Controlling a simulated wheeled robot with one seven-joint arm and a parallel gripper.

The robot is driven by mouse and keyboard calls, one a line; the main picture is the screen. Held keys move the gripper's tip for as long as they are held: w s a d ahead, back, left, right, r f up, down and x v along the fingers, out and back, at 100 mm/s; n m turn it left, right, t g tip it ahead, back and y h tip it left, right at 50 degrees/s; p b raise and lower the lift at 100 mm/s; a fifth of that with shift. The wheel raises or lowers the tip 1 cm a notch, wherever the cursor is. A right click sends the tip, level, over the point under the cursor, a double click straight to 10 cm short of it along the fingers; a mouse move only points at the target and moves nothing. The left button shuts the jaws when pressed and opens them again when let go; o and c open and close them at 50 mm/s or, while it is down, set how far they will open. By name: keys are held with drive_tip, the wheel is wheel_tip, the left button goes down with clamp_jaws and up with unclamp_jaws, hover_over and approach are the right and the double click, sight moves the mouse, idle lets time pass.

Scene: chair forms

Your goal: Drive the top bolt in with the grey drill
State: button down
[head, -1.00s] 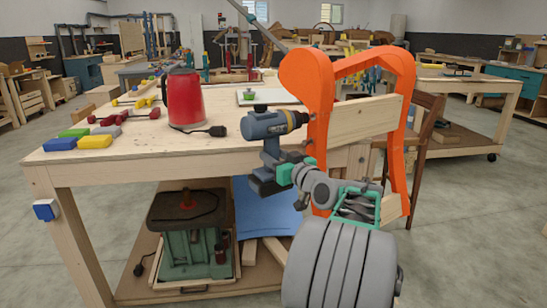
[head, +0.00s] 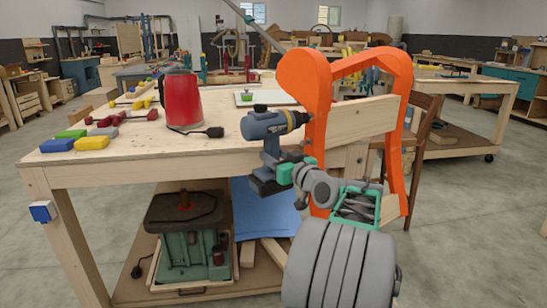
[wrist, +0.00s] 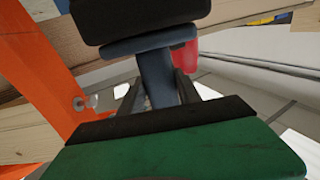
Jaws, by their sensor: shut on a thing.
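The grey drill (head: 262,125), blue-grey with a dark battery base, is upright in my gripper (head: 286,173), which is shut on its handle (wrist: 158,75). Its chuck points right, at the upper part of the orange chair form (head: 314,85). The drill's nose appears at or very near the orange side; whether it touches is unclear. The top bolt is hidden or too small to make out at the nose. In the wrist view one silvery bolt (wrist: 85,102) shows on the orange side, apart from the drill; I cannot tell which bolt it is.
The workbench (head: 120,165) carries a red jug-like container (head: 183,100), coloured blocks (head: 92,143) and red-handled tools (head: 103,121). A green machine (head: 187,255) stands on its lower shelf. A brown chair (head: 425,120) stands behind the form. Open floor lies to the right.

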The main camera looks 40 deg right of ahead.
drive_tip(key=shift+s+d+r+b, duration=0.1)
drive_tip(key=shift+d+r+b, duration=0.2)
drive_tip(key=shift+d, duration=0.25)
idle(0.8)
drive_tip(key=shift+a, duration=0.1)
drive_tip(key=shift+w+a+b, duration=0.2)
drive_tip(key=shift+a+b, duration=0.15)
drive_tip(key=shift+a, duration=0.6)
drive_tip(key=shift+w+a+b, duration=0.2)
drive_tip(key=shift+a+b, duration=0.2)
drive_tip(key=shift+a, duration=0.6)
drive_tip(key=shift+w+a+b, duration=0.2)
drive_tip(key=shift+a+b, duration=0.15)
drive_tip(key=shift+a, duration=0.6)
